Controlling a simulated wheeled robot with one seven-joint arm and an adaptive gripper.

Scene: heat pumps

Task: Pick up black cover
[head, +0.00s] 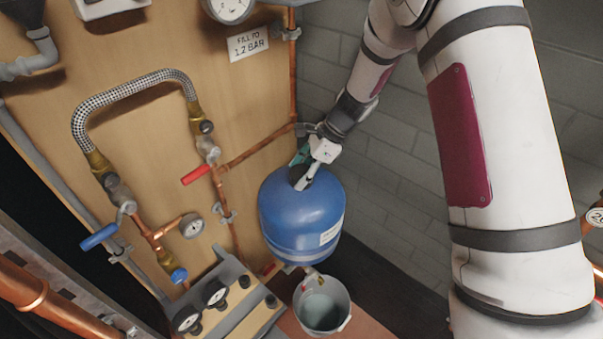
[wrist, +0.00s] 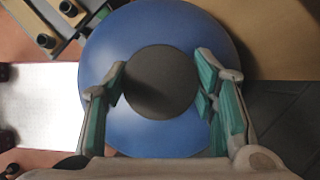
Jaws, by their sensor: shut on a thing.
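The black cover (wrist: 160,85) is a round dark disc over the top of the blue tank (wrist: 155,138) in the wrist view. My gripper (wrist: 161,72) has one teal-padded finger at each side of the cover and is shut on it. In the head view, my gripper (head: 302,174) reaches down to the top of the blue tank (head: 298,222). The cover is mostly hidden there by the fingers. I cannot tell whether the cover rests on the tank or is slightly above it.
A grey bucket (head: 322,305) stands below the tank. A wooden panel (head: 250,105) at left carries copper pipes, a braided hose (head: 130,85), a red-handled valve (head: 196,174) and gauges. A grey block wall (head: 400,160) is behind my arm.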

